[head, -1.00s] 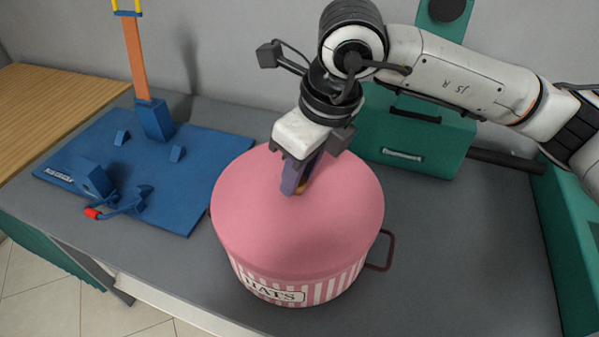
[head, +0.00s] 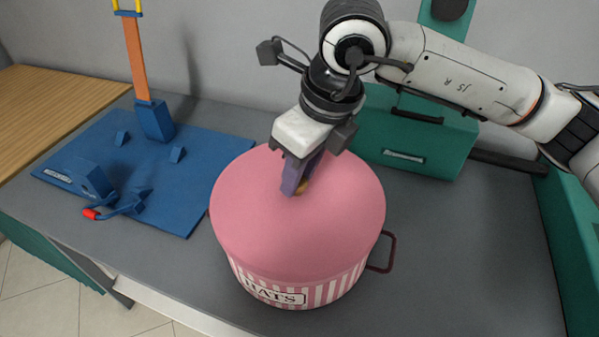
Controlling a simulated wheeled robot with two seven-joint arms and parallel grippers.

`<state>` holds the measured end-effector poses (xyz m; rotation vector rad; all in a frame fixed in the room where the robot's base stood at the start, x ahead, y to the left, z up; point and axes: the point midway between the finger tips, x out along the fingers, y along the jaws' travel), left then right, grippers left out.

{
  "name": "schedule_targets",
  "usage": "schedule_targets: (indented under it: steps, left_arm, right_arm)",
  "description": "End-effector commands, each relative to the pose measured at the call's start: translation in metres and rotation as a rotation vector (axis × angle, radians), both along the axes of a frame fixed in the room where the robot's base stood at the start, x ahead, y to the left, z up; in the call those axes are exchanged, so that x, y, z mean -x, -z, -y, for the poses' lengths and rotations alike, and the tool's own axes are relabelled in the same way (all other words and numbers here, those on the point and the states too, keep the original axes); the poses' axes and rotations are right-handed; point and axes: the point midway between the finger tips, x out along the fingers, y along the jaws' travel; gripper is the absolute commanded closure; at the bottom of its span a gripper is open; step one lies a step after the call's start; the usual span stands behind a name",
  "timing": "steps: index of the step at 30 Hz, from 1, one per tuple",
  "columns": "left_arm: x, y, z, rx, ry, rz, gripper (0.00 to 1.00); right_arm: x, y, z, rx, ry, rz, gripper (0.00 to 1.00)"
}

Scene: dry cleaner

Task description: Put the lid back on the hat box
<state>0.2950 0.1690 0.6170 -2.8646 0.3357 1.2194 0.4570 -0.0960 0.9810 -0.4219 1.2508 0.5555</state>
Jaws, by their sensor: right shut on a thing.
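The hat box (head: 325,291) is round, with pink and white stripes, a "HATS" label and a dark red side handle at its right. It stands upright on the grey counter. The plain pink lid (head: 250,215) covers its top, and from this angle I cannot tell whether it is fully seated. My right gripper (head: 295,190) points down at the middle of the lid and is shut on the lid's small knob (head: 302,188), which is mostly hidden by the fingers. My left gripper is not in view.
A blue board (head: 190,205) with a blue fixture, an orange upright and a red-tipped lever lies to the left. A green case (head: 430,150) stands behind the box at right. The grey counter (head: 460,260) is clear at right; its front edge is close to the box.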

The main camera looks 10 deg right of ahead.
Motion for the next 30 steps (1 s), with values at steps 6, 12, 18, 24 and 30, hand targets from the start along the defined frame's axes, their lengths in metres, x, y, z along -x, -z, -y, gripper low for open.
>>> schedule_targets:
  steps: [6,12,18,24,30]
  left_arm:
    - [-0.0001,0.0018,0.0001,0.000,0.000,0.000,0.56]
    - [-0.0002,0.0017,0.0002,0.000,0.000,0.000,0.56]
    - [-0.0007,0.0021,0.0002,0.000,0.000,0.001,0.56]
    - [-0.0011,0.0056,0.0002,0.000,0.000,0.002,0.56]
    - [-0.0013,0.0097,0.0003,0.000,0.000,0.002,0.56]
  right_arm:
    - [-0.0001,-0.0003,0.0000,-0.001,0.000,0.001,1.00]
    - [-0.0001,-0.0004,0.0000,-0.001,0.000,0.001,1.00]
    - [-0.0002,0.0000,0.0001,0.000,0.000,0.001,1.00]
    - [-0.0003,0.0017,0.0001,0.000,0.000,0.001,1.00]
    - [-0.0003,0.0031,0.0002,0.001,0.000,0.001,1.00]
